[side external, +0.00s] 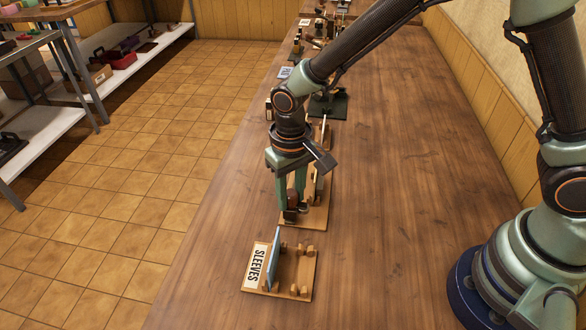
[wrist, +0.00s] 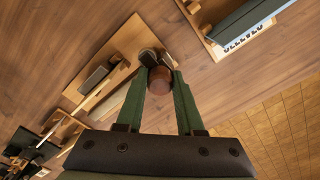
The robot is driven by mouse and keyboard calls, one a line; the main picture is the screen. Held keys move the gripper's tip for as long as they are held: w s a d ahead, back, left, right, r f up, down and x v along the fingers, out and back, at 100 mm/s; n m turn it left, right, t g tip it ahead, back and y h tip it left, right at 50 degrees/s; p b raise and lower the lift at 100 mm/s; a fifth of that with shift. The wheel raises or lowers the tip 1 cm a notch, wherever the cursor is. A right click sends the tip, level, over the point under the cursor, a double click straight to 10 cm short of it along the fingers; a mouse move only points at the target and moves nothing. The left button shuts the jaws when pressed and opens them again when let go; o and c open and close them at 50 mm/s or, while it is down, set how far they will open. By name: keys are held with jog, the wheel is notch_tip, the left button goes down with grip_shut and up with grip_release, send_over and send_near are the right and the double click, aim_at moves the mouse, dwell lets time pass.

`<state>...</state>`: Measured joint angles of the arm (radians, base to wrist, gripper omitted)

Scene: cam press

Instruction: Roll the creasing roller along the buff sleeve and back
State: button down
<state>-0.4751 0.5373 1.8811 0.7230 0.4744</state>
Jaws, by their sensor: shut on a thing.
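My gripper (wrist: 161,82) has its two green fingers shut on a round brown wooden piece (wrist: 160,84), which I take for the creasing roller's handle. A dark rounded end (wrist: 148,58) shows just beyond it, at the edge of a wooden board (wrist: 125,48). In the side view my gripper (side external: 292,212) points down at the near left part of this board (side external: 318,218). Whether the roller touches anything is hidden. I cannot make out a buff sleeve for certain; a blue-grey sleeve (side external: 272,255) stands upright in the rack marked SLEEVES.
The wooden SLEEVES rack (side external: 300,291) with pegs stands in front of my gripper, near the table's left edge; it also shows in the wrist view (wrist: 207,42). A dark block (wrist: 97,75) is on the board. Several other fixtures line the table behind. The table's right side is clear.

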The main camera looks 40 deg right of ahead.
jog(key=w+d, duration=1.2)
jog(key=shift+w+d+r, duration=0.1)
jog(key=shift+w+d, duration=0.15)
jog(key=c, duration=0.8)
grip_release()
jog(key=shift+o, duration=1.4)
notch_tip(320, 180, up, 12)
